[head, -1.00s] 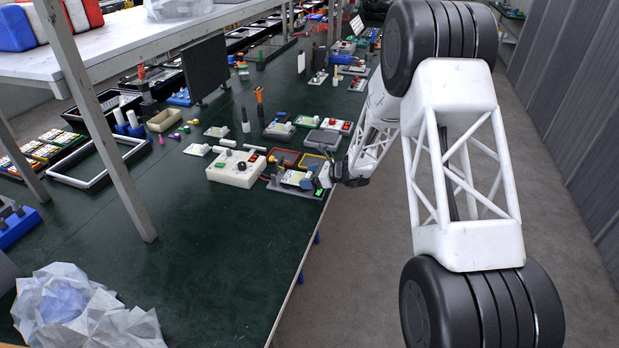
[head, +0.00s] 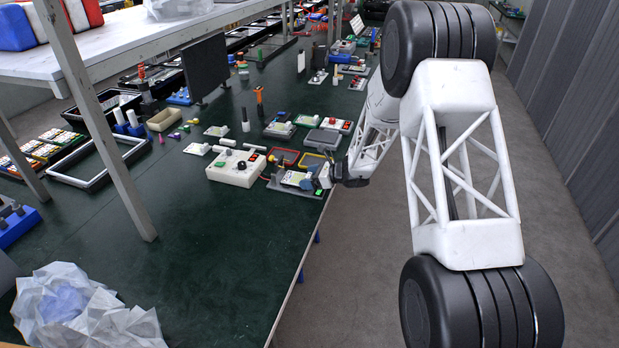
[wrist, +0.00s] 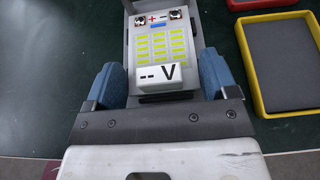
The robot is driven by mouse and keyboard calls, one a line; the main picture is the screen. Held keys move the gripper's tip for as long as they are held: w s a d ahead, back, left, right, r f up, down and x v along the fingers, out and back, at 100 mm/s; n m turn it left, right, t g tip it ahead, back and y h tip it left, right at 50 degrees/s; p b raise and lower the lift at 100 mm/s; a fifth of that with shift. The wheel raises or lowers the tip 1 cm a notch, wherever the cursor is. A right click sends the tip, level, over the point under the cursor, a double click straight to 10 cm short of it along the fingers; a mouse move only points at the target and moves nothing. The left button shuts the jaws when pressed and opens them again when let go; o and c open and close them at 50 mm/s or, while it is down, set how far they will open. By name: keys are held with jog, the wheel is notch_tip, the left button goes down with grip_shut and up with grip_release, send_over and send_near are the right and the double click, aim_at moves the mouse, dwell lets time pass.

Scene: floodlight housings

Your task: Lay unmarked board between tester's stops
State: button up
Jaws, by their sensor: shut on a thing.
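The tester (head: 274,183) is a grey base at the table's right edge. In the head view my gripper (head: 334,174) is at the tester's right end. I see no written label on the board.
A yellow-rimmed tray (wrist: 262,105) with a grey floor is close to the right finger, and a red tray (wrist: 258,4) lies beyond it. A white control box (head: 232,172) stands left of the tester.

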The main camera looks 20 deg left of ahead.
jog(key=o, duration=0.8)
jog(key=shift+o, duration=0.2)
jog(key=shift+v, duration=3.9)
